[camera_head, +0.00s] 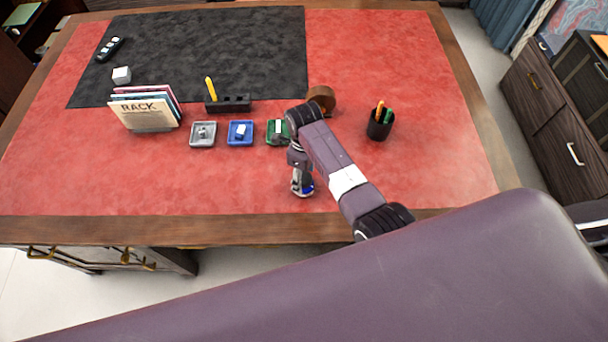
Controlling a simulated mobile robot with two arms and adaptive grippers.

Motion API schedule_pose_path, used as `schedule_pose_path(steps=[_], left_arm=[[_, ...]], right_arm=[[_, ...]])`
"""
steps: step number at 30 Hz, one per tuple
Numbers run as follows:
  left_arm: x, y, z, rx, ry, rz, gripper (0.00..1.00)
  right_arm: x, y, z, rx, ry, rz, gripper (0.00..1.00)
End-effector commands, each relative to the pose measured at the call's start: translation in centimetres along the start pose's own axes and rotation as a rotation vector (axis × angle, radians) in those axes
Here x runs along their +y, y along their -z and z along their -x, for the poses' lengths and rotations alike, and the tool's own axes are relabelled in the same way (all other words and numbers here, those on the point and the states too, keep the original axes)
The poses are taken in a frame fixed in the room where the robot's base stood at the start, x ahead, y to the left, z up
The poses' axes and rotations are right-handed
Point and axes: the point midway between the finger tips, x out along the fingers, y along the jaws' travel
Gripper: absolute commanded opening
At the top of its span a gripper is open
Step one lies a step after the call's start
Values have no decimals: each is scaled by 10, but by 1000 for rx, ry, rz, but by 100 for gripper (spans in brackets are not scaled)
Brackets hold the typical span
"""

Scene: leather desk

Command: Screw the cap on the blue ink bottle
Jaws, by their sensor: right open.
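My right gripper (301,189) points down at the front middle of the red desk top, with its jaws open. A small blue thing (308,187), which looks like the blue ink bottle, shows at its fingertips. The gripper hides most of it, so I cannot tell whether they touch. I cannot make out the cap or whether it is on the bottle. My left gripper is out of view.
Behind the gripper stand a grey tray (193,142), a blue tray (232,141) and a green tray (270,141), each with a small item. A rack of booklets (146,113), a black pen block (230,105), a brown round object (324,97) and a pen cup (379,129) stand around. The front left is clear.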

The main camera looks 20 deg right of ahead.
Motion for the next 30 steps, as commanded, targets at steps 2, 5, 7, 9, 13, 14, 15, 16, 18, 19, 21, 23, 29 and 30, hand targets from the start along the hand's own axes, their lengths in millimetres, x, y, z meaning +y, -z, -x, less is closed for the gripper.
schedule_pose_path(steps=[2,5,7,9,13,14,15,16,18,19,21,23,29,30], left_arm=[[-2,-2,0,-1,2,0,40],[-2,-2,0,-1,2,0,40],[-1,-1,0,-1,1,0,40],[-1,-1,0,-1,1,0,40],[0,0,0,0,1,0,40],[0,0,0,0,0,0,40],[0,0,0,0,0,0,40],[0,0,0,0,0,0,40],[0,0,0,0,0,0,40],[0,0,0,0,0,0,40],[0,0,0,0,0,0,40],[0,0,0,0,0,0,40],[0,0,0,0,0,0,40],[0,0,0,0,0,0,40]], right_arm=[[0,0,1,-1,1,0,54],[-1,-1,7,-3,2,0,54],[-1,-2,15,-4,2,0,54],[-1,-2,27,-6,2,-1,54],[-1,-2,56,-5,3,0,54],[-1,-2,62,-6,3,0,54],[-1,-2,71,-6,3,0,54],[0,-2,77,-5,2,-1,54],[0,-2,90,-5,2,-1,54],[0,-1,95,-4,1,0,54],[-1,-2,105,-3,2,1,54],[0,-1,111,-2,2,0,54],[0,0,120,0,-1,0,54],[0,0,120,0,-1,0,54]])
